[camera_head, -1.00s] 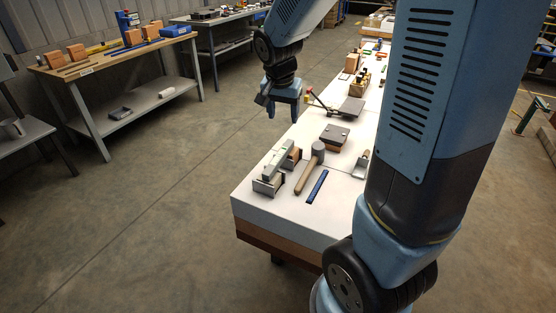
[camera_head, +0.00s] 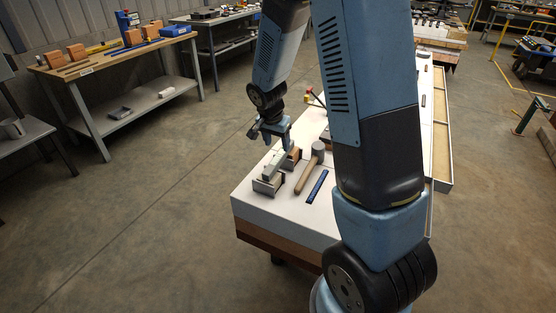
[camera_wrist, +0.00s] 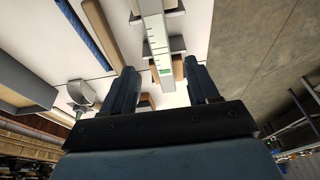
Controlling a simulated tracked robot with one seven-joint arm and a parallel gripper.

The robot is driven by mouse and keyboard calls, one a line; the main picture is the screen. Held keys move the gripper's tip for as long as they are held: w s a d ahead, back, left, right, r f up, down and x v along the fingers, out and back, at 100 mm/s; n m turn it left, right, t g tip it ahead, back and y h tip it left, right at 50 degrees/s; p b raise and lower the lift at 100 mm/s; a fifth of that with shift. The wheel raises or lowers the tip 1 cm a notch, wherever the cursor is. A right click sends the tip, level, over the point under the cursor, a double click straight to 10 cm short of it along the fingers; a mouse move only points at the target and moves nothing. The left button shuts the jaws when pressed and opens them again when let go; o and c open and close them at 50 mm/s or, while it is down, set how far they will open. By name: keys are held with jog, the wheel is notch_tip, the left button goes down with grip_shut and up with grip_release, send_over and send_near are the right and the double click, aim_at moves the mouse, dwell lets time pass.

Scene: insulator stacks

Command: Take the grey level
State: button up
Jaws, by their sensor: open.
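The grey level (camera_head: 273,168), a long bar with a scale and a green patch, lies across two supports at the near left end of the white table. The near support is a grey bracket (camera_head: 268,187); the far one shows a wooden block (camera_head: 294,156). The level also shows in the wrist view (camera_wrist: 155,32). My gripper (camera_head: 277,143) is open and empty over the level's far end. In the wrist view, the level's green-marked end appears between my two fingers (camera_wrist: 159,68); how far below them it sits, I cannot tell.
A mallet (camera_head: 315,158) and a blue ruler (camera_head: 317,187) lie just right of the level. My own arm covers much of the table's right side. The floor left of the table is clear up to a wooden workbench (camera_head: 95,64).

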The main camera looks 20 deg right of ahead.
aim_at(279, 155)
jog(key=shift+x, duration=3.2)
jog(key=shift+a, duration=0.1)
grip_shut()
